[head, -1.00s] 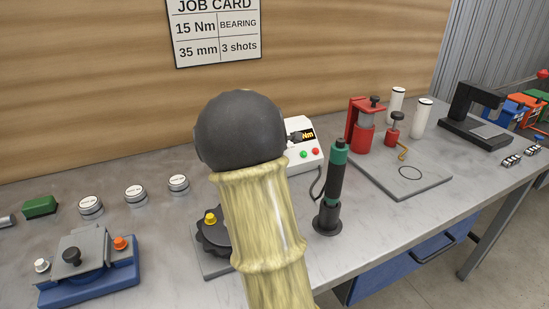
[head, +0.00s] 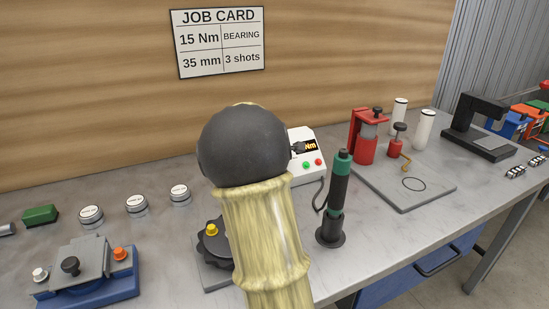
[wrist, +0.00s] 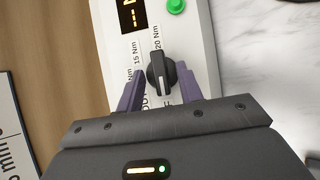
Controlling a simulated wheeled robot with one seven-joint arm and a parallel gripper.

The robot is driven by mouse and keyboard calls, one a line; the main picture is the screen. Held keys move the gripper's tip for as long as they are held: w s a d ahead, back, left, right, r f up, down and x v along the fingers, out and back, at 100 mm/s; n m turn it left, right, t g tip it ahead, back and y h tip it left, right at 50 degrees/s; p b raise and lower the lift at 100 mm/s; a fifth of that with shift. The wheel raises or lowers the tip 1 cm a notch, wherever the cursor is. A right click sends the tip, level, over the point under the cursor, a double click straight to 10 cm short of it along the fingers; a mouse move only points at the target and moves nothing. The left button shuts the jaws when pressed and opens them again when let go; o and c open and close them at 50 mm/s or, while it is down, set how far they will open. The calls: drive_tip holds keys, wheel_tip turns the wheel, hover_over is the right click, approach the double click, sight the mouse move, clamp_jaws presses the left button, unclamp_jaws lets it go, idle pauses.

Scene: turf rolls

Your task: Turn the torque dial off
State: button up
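The torque dial (wrist: 160,75) is a black knob with a white mark at its lower end in the wrist view. The mark faces a label that is partly hidden. It sits on a white control box (wrist: 203,45) with "15 Nm" and "20 Nm" labels beside the knob. The box shows in the head view (head: 307,174), partly behind my arm. My gripper (wrist: 161,78) has its two purple fingers on either side of the dial, with gaps between them and the knob. It is open.
A green button (wrist: 175,6) is near the display on the box. A green-and-black driver (head: 336,195) stands in a holder right of my arm. A black knobbed fixture (head: 214,245) is close on the left. A red press (head: 366,140) is farther right.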

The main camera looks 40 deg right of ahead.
drive_tip(key=p+v, duration=0.1)
drive_tip(key=v, duration=1.6)
drive_tip(key=shift+s+r, duration=0.2)
